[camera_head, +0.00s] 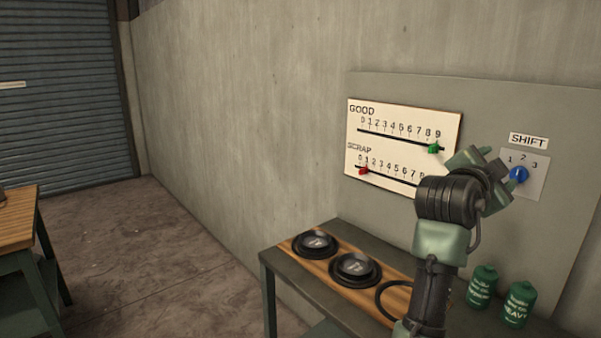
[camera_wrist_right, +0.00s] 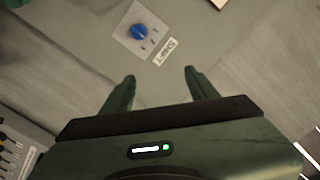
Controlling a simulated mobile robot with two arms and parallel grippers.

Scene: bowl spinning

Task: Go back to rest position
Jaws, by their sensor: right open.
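My right arm reaches up from the bottom right in the head view. Its gripper (camera_head: 494,170) is in front of the wall panel beside the blue shift knob (camera_head: 519,174). In the right wrist view the gripper (camera_wrist_right: 160,88) is open with nothing between its fingers. The blue knob (camera_wrist_right: 139,31) on its light plate lies ahead of the fingers there, apart from them. My left gripper is in neither view.
A board (camera_head: 403,143) has a green slider (camera_head: 433,149) near 9 and a red slider (camera_head: 363,171) near 0. Below, a table (camera_head: 269,283) bears dark round dishes (camera_head: 318,243) and two green bottles (camera_head: 483,286). A wooden-topped bench (camera_head: 17,232) stands left. The floor between is clear.

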